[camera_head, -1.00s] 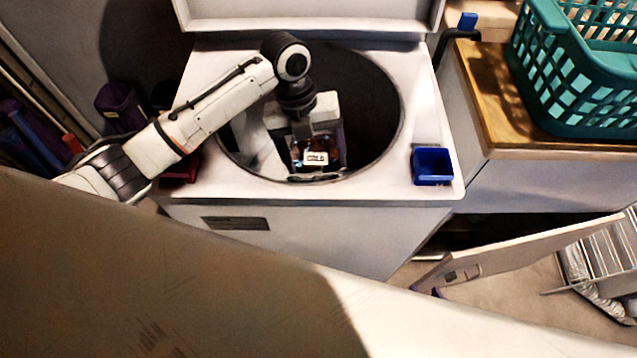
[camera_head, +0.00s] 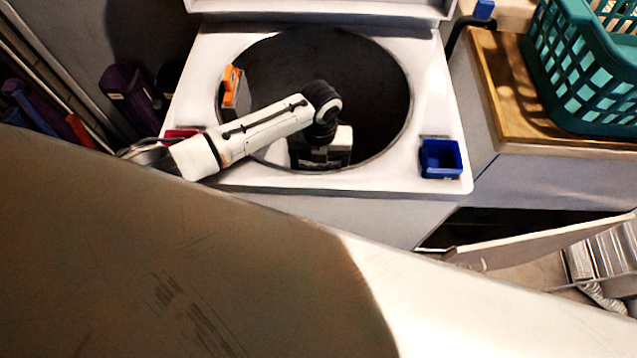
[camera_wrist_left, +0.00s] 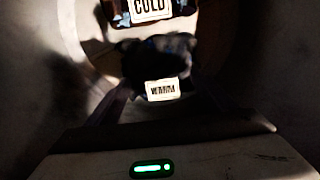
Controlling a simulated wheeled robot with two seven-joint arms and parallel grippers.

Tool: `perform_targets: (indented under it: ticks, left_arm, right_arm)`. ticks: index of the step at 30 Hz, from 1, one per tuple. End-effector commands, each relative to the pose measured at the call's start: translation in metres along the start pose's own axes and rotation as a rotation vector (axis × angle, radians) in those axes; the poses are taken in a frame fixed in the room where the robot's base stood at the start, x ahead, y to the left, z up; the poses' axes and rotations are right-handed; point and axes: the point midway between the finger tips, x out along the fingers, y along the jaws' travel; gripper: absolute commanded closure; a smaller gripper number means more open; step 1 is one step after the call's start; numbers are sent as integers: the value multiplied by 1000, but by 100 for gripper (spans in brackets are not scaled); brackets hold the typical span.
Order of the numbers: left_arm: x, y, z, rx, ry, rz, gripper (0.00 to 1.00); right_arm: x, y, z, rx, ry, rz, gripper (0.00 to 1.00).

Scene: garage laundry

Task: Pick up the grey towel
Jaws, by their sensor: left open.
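My left gripper (camera_head: 320,157) is inside the round opening of the washer (camera_head: 205,70), near its front rim. In the left wrist view the gripper (camera_wrist_left: 165,105) is open, with nothing seen between its fingers. Beyond it, a dark bundle (camera_wrist_left: 158,58) with a white WARM label lies in the drum. A brownish item (camera_wrist_left: 120,12) with a COLD label is cut off at the top of that view. I cannot tell which, if either, is the grey towel. In the head view my arm hides these items. My right gripper is not in view.
An orange-topped item (camera_head: 231,84) is at the opening's left edge. A blue bin (camera_head: 441,158) sits at the washer's front right. A teal basket (camera_head: 580,75) stands on the wooden counter (camera_head: 505,90). The drum wall surrounds my gripper closely.

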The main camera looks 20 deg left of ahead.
Motion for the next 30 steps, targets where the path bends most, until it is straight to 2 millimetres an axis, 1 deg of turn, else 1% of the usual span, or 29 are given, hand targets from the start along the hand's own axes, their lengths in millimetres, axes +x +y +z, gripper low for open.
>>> perform_targets:
  ticks: [2, 8, 15, 17, 18, 20, 26, 28, 30]
  left_arm:
    - [4, 0, 0, 0, 0, 0, 23]
    - [3, 0, 0, 0, -1, -1, 23]
    - [3, 0, 0, 0, 0, -1, 64]
    - [3, 0, 0, 0, 0, -1, 74]
    - [3, 0, 0, 0, 0, -1, 81]
    - [3, 0, 0, 0, 0, -1, 90]
    - [2, 0, 1, 0, -2, -2, 90]
    - [-2, 0, 1, 0, -2, -2, 90]
    - [-10, -1, 2, 0, -4, -4, 90]
  right_arm:
    - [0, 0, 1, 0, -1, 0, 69]
    - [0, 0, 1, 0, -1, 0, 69]
    - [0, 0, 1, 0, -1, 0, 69]
    - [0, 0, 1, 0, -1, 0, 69]
    - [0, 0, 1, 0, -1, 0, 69]
    - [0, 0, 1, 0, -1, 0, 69]
    - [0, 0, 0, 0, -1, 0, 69]
    - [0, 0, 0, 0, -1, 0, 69]
    - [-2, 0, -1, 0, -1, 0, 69]
